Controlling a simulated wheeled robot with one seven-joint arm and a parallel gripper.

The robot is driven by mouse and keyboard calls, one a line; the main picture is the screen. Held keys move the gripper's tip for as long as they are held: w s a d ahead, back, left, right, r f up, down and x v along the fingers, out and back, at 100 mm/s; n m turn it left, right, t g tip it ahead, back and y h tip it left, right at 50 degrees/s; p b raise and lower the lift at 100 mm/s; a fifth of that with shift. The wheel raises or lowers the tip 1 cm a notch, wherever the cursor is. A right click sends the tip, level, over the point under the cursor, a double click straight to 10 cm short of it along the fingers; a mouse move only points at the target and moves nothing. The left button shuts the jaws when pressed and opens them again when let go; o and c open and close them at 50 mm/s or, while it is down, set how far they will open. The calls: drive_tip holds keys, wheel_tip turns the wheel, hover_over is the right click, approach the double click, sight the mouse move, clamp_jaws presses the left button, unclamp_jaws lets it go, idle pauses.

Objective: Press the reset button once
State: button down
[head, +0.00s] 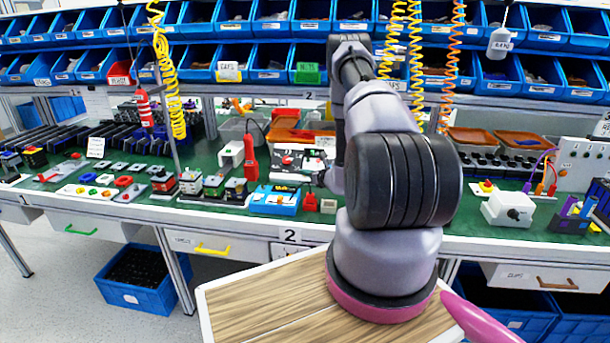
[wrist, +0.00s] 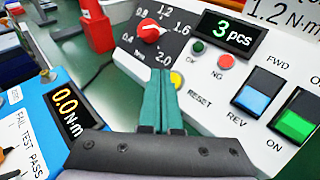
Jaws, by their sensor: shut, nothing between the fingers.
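The switch panel is a white box with a dark dial face and buttons. In the wrist view the yellow reset button (wrist: 177,79) shows beside the RESET label, partly hidden behind my fingertips. My gripper (wrist: 160,82) has its dark green fingers shut and empty; the tips appear right at the left side of the button. I cannot tell whether they touch it. The red rotary knob (wrist: 151,30) lies just above the tips. In the head view the panel (head: 300,161) stands on the bench left of my arm, and my gripper is mostly hidden by the arm.
On the panel are a green lamp (wrist: 198,47), a red lamp (wrist: 225,62), a "3 pcs" display (wrist: 233,34), a blue rocker (wrist: 256,94) and a green rocker (wrist: 296,121). A blue tester (wrist: 65,112) stands close at left.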

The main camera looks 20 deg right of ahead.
idle(0.4)
drive_tip(key=shift+w+d+f, duration=0.2)
drive_tip(key=shift+w+f, duration=0.05)
drive_tip(key=shift+w+d+f, duration=0.15)
drive_tip(key=shift+w+f, duration=0.1)
drive_tip(key=shift+f, duration=0.05)
idle(0.8)
idle(0.3)
drive_tip(key=shift+s+a+r, duration=0.35)
drive_tip(key=shift+s+r, duration=0.15)
drive_tip(key=shift+r, duration=0.1)
drive_tip(key=shift+s+a+r, duration=0.5)
drive_tip(key=shift+s+r, duration=0.25)
drive_tip(key=shift+r, duration=0.15)
drive_tip(key=shift+s+a+r, duration=0.5)
drive_tip(key=shift+s+r, duration=0.25)
drive_tip(key=shift+r, duration=0.1)
